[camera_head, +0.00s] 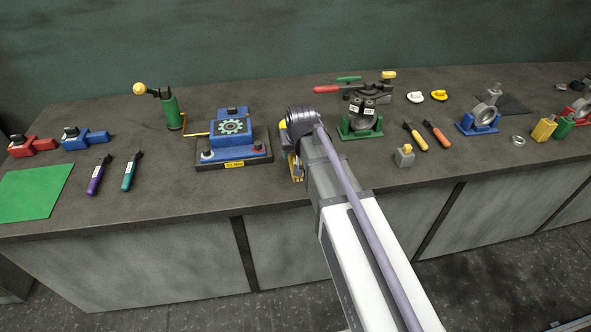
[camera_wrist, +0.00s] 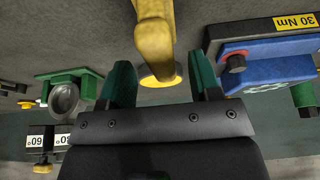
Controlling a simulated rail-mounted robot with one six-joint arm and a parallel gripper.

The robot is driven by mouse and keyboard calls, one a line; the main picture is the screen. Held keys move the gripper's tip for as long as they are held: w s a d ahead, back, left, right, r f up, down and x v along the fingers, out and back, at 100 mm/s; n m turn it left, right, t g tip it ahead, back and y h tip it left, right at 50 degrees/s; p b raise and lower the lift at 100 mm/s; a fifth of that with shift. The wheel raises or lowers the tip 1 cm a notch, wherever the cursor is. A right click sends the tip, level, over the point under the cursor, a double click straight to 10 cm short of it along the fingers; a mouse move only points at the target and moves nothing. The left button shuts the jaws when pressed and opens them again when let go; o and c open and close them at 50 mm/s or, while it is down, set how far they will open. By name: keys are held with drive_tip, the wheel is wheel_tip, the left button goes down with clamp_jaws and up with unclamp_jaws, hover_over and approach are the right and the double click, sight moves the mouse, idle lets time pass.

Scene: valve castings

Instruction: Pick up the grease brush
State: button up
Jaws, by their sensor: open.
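I cannot tell for sure which thing is the grease brush. Slim handled tools on the bench are a purple one (camera_head: 98,175), a teal one (camera_head: 131,171), a yellow one (camera_head: 415,136) and an orange one (camera_head: 436,134). In the wrist view, my gripper (camera_wrist: 160,66) is open, its two green fingers on either side of a yellow piece (camera_wrist: 155,42) with a round end. No finger is seen gripping it. In the head view my arm covers the fingers; yellow (camera_head: 293,165) shows beside the wrist.
A blue fixture (camera_head: 231,132) on a dark base stands just left of my arm. A green mat (camera_head: 35,192) lies far left. The bench front between them is mostly clear.

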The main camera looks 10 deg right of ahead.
drive_tip(key=b+x, duration=0.2)
drive_tip(key=x, duration=0.1)
drive_tip(key=shift+a+f, duration=0.1)
drive_tip(key=shift+f, duration=0.25)
drive_tip(key=shift+r+p, duration=0.25)
drive_tip(key=shift+p, duration=0.05)
clamp_jaws()
wheel_tip(320, 180, up, 10)
drive_tip(key=p, duration=1)
drive_tip(key=shift+r, duration=0.15)
drive_tip(key=c, duration=0.7)
unclamp_jaws()
drive_tip(key=shift+c, duration=1.1)
